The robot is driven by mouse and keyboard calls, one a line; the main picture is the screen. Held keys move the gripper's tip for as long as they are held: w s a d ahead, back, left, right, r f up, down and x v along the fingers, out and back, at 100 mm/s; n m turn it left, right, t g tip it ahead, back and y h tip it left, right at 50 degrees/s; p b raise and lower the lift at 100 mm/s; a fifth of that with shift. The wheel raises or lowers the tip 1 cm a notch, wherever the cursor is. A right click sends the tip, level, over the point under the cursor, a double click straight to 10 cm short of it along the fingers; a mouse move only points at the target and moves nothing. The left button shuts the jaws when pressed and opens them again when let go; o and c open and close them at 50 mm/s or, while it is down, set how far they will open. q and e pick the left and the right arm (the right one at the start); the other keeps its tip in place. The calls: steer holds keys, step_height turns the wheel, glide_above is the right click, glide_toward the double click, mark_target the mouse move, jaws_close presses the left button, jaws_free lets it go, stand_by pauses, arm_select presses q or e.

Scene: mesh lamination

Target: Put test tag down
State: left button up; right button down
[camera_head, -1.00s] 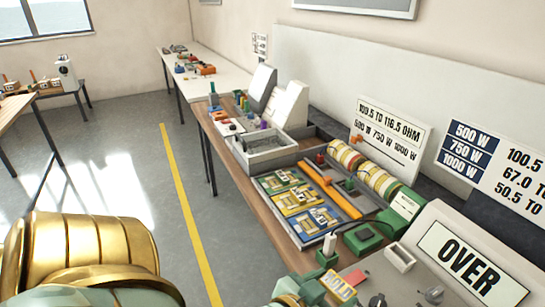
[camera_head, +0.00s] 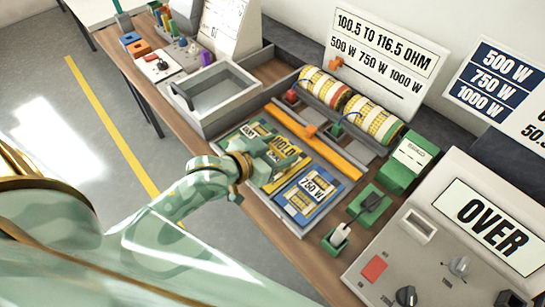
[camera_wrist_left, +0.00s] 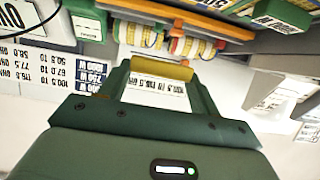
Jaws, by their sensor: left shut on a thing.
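My left gripper (camera_head: 268,155) reaches in from the left over the tray of cards and is shut on a yellow tag (camera_head: 286,146) lettered HOLD. The tag hangs over the middle of the cards, and the gripper partly hides it. I cannot tell whether it touches the surface below. In the left wrist view, a yellow piece (camera_wrist_left: 162,68) sits between the fingertips. The blue 750 W card (camera_head: 308,192) lies at the tray's near end; the green card (camera_head: 240,134) lies at the far end, partly covered by my gripper. My right gripper is out of view.
An orange bar (camera_head: 322,145) runs along the tray's right side, with striped coils (camera_head: 372,120) beyond it. A grey open bin (camera_head: 213,92) stands at the far end. Green blocks (camera_head: 369,203) and the OVER panel (camera_head: 420,262) are at the near right.

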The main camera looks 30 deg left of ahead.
arm_select(q)
steer(key=w+a+f, duration=0.1)
steer(key=w+f+b, duration=0.1)
steer(key=f, duration=0.1)
steer(key=w+a+f+b, duration=0.1)
steer(key=f, duration=0.1)
steer(key=shift+a+f, duration=0.2)
steer(key=shift+a, duration=0.1)
step_height(320, 180, down, 3)
steer(key=shift+f+b, duration=0.2)
steer(key=shift+b, duration=0.6)
steer(key=shift+r, duration=0.1)
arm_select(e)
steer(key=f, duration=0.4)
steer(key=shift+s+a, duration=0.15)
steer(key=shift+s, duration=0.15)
arm_select(q)
steer(key=o, duration=1)
steer(key=shift+s+a+r, duration=0.1)
steer(key=shift+s+r, duration=0.1)
steer(key=shift+s, duration=0.1)
steer(key=p+v, duration=0.3)
steer(key=v, duration=0.8)
steer(key=shift+s+a, duration=0.1)
steer(key=shift+s, duration=0.05)
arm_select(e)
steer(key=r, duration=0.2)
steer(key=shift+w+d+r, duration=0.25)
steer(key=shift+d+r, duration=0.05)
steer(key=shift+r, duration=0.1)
